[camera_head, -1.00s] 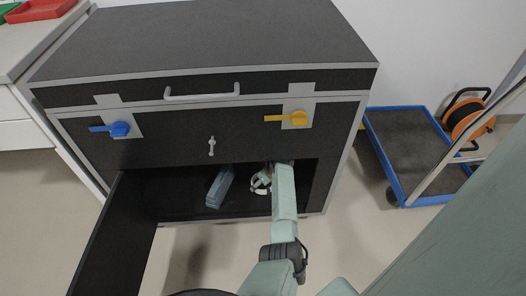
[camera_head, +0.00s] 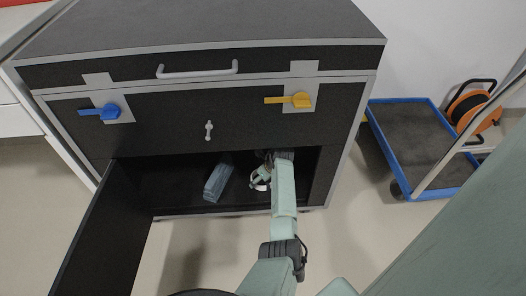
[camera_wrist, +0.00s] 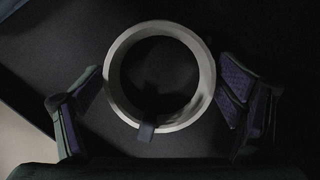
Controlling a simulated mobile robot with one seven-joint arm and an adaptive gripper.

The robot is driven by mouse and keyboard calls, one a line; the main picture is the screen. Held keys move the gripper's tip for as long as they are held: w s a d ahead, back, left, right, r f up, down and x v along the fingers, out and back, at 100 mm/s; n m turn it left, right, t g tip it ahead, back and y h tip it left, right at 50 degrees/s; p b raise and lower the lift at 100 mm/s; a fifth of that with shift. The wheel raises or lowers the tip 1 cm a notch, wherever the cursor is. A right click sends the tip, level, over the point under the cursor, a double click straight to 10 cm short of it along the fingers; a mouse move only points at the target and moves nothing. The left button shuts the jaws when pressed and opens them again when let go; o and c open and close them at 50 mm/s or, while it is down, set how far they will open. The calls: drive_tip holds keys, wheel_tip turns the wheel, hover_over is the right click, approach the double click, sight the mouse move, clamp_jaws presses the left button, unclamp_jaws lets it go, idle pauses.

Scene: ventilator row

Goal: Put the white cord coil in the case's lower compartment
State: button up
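The white cord coil (camera_head: 254,180) shows in the head view as a small pale ring in the case's open lower compartment (camera_head: 180,200), partly hidden by my arm. In the wrist view the coil (camera_wrist: 207,75) is a round ring with a dark strap at its lower edge, lying against a dark surface. My gripper (camera_wrist: 160,85) is open, one finger on each side of the ring, with narrow gaps seeming to show. In the head view my gripper (camera_head: 266,166) is inside the compartment, at the coil.
A blue-grey box (camera_head: 217,182) lies left of the coil in the compartment. The compartment's door (camera_head: 95,235) stands open at left. The case (camera_head: 150,135) has a blue latch (camera_head: 100,112) and a yellow latch (camera_head: 290,100). A blue-edged trolley (camera_head: 420,145) stands at right.

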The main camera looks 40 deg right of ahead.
drive_tip(key=shift+o, duration=1.1)
drive_tip(key=shift+r, duration=0.1)
drive_tip(key=shift+s+r+p, duration=0.15)
drive_tip(key=shift+r+p, duration=0.5)
drive_tip(key=shift+p, duration=0.2)
drive_tip(key=p+v, duration=0.4)
drive_tip(key=p, duration=0.2)
drive_tip(key=shift+r, duration=0.25)
drive_tip(key=s+p, duration=0.5)
drive_tip(key=s, duration=0.2)
drive_tip(key=s+d+p, duration=0.1)
drive_tip(key=s+p, duration=0.2)
drive_tip(key=s, duration=0.1)
drive_tip(key=shift+s+d+f+p, duration=0.1)
drive_tip(key=shift+f+p, duration=0.15)
drive_tip(key=shift+p, duration=0.1)
drive_tip(key=shift+s+f, duration=0.2)
drive_tip(key=shift+s, duration=0.25)
drive_tip(key=shift+w, duration=0.1)
